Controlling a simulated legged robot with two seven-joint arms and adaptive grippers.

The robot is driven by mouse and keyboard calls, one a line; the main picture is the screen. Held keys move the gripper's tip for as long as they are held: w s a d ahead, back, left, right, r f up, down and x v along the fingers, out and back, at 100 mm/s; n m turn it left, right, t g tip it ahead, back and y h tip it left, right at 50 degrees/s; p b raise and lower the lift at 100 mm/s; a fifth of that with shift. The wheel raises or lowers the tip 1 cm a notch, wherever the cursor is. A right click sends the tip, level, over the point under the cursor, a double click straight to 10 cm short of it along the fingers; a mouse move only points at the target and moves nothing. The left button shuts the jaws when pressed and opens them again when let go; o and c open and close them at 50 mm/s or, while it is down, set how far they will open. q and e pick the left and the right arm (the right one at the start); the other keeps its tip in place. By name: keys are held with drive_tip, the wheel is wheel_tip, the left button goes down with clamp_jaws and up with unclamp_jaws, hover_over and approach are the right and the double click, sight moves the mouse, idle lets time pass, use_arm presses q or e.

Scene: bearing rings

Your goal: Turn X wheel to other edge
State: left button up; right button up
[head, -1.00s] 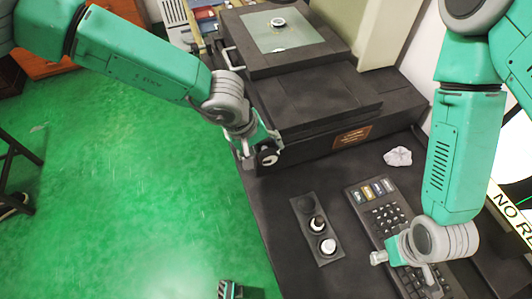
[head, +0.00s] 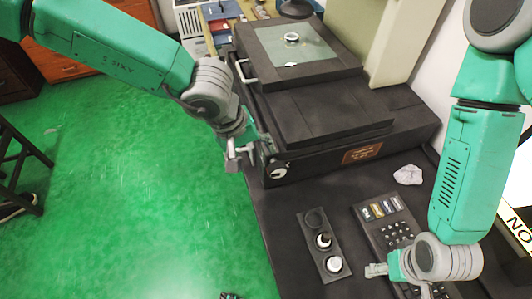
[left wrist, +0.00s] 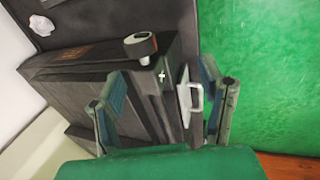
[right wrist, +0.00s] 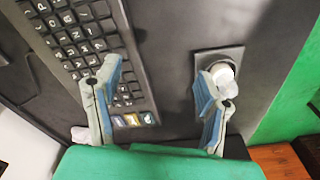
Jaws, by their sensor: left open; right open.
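A round dark wheel with a pale face (head: 278,171) sits on the near left corner of the dark machine. I cannot read an X label on it. In the left wrist view the wheel (left wrist: 140,45) juts out beyond the fingertips. My left gripper (head: 240,158) is just left of the wheel and looks apart from it. Its fingers are spread and empty in the left wrist view (left wrist: 165,95). My right gripper (head: 376,270) hangs over the keypad, partly hidden by its own wrist. Its fingers are spread and empty in the right wrist view (right wrist: 160,90).
A plate with three knobs (head: 322,242) lies on the dark table, left of a keypad (head: 385,225). Crumpled paper (head: 408,175) lies at right.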

drive_tip(key=w+a+m+b, duration=0.1)
drive_tip(key=w+m, duration=0.1)
drive_tip(key=w+a+f+m+b, duration=0.1)
drive_tip(key=w+a+m, duration=0.1)
drive_tip(key=m, duration=0.1)
drive_tip(key=w+a+m+t+b, duration=0.1)
drive_tip(key=w+a+m, duration=0.1)
drive_tip(key=shift+a+f, duration=0.1)
drive_tip(key=shift+f, duration=0.05)
drive_tip(key=w+a+r+m+t+y+b, duration=0.1)
drive_tip(key=w+a+r+m+b, duration=0.25)
drive_tip(key=w+a+m, duration=0.5)
drive_tip(key=m+y+b, duration=0.4)
drive_tip(key=m+b, duration=0.2)
drive_tip(key=m, duration=1.1)
approach(282, 169)
drive_tip(key=b+x, duration=0.2)
drive_tip(key=x, duration=1)
drive_tip(key=shift+a, duration=0.1)
use_arm(q)
drive_tip(key=s+a+f+m+y, duration=0.1)
drive_tip(key=s+a+f+m, duration=0.1)
drive_tip(key=s+a+f, duration=0.9)
drive_tip(key=s+a+f+m+y, duration=0.2)
drive_tip(key=s+a+f, duration=0.9)
drive_tip(key=f, duration=0.8)
drive_tip(key=shift+s+a+g, duration=0.35)
drive_tip(key=shift+a+g, duration=0.05)
drive_tip(key=shift+a, duration=0.85)
